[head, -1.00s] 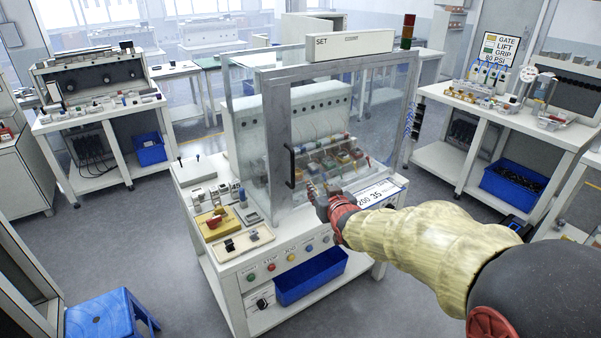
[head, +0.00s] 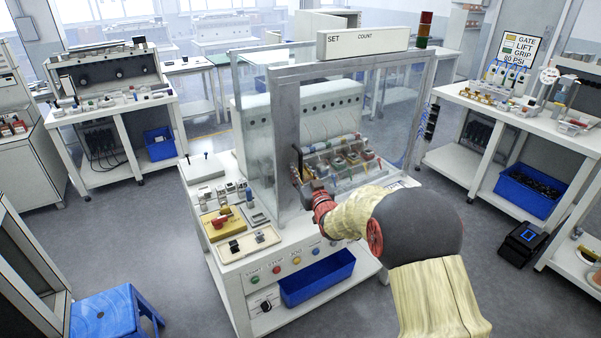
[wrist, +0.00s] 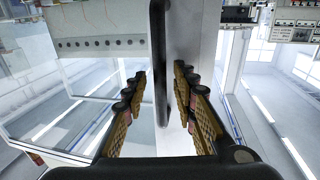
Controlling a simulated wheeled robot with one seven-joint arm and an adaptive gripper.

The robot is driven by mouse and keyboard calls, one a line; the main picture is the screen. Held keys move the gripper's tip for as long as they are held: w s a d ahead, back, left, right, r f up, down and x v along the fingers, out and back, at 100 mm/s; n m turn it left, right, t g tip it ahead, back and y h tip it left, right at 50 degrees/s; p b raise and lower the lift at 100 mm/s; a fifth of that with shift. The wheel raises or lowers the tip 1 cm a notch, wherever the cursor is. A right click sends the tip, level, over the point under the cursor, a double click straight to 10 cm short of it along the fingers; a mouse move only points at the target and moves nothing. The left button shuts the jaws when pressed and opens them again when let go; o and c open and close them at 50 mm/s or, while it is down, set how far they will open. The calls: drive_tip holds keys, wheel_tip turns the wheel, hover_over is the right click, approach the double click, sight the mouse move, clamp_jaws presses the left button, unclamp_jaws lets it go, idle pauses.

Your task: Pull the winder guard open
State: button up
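The winder guard (head: 286,130) is a clear-panelled cover with a grey metal frame on the white bench. It appears shut in the head view. Its black upright handle (wrist: 159,55) runs down the wrist view, beside the grey frame post (wrist: 198,40). My gripper (head: 304,181) is at the handle in the head view and hides its lower part. In the wrist view, my gripper (wrist: 160,76) is open. The handle lies between its two padded fingers, with a visible gap on each side, nearer the right finger.
The bench front holds a yellow box (head: 220,222) with a red knob and a beige tray (head: 248,243). A blue bin (head: 317,278) sits below. A blue stool (head: 105,312) stands at front left.

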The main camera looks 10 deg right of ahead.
drive_tip(key=shift+w, duration=0.4)
drive_tip(key=shift+c, duration=0.3)
clamp_jaws()
idle(0.4)
